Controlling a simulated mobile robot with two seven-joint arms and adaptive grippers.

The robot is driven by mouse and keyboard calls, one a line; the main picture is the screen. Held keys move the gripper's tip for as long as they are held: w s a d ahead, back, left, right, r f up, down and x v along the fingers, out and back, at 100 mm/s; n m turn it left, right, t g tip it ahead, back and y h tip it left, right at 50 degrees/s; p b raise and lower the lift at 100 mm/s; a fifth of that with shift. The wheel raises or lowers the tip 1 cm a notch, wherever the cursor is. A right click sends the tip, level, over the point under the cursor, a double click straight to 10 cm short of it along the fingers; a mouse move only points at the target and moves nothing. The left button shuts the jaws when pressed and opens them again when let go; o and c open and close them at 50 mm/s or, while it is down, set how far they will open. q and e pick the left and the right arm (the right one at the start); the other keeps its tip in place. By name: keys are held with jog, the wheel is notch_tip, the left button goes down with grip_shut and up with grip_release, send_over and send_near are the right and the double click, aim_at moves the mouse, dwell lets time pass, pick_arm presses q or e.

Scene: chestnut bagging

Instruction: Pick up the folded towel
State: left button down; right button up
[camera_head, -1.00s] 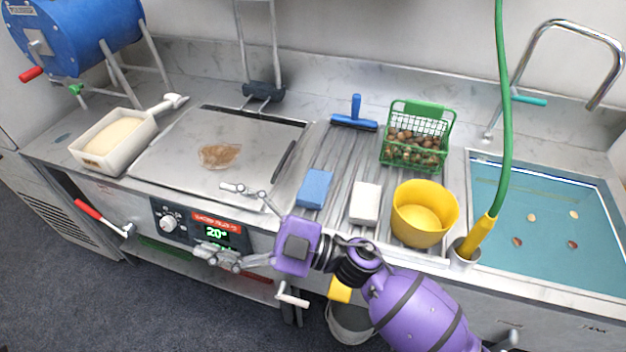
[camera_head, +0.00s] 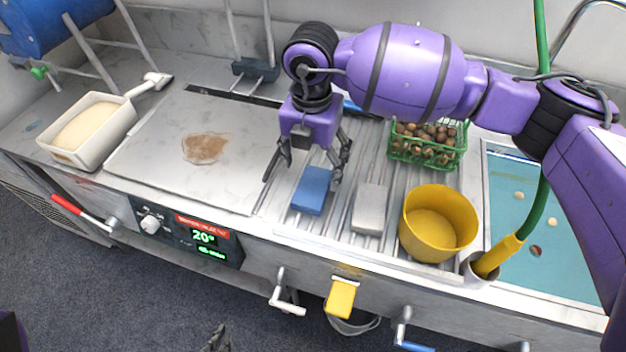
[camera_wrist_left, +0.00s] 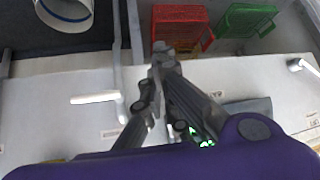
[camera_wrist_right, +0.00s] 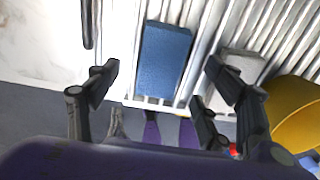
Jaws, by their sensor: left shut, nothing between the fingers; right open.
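A blue, flat rectangular block (camera_head: 311,190) with a soft-looking surface lies on the ribbed drainboard; it looks like a folded towel. It also shows in the right wrist view (camera_wrist_right: 165,58). A pale grey-white block (camera_head: 370,208) lies to its right. My right gripper (camera_head: 300,180) points down, open and empty, its fingers spread to either side above the blue block; in the right wrist view the fingertips (camera_wrist_right: 162,68) frame it without visible contact. My left gripper (camera_head: 216,340) is shut and empty, low at the bottom edge; its closed fingers fill the middle of the left wrist view (camera_wrist_left: 160,52).
A yellow bowl (camera_head: 437,222) and a green basket of chestnuts (camera_head: 428,142) stand to the right, near the water-filled sink (camera_head: 530,240). A flat plate (camera_head: 160,165) with a brown patch is left. A white tub (camera_head: 92,130) stands farther left. Handles project from the counter front.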

aim_at(313, 185)
jog(key=shift+s+d+f, duration=0.1)
jog(key=shift+s+f, duration=0.15)
jog(key=shift+f, duration=0.35)
jog(key=shift+s+f, duration=0.25)
jog(key=shift+f, duration=0.3)
jog(key=f, duration=0.2)
jog(key=shift+w+f, duration=0.2)
jog(key=shift+f, duration=0.15)
jog(key=shift+s+f, duration=0.1)
jog(key=shift+f, duration=0.35)
pick_arm(q)
jog(key=shift+s+f, duration=0.1)
jog(key=shift+s, duration=0.65)
pick_arm(e)
jog(key=c, duration=1.2)
jog(key=shift+r, duration=0.15)
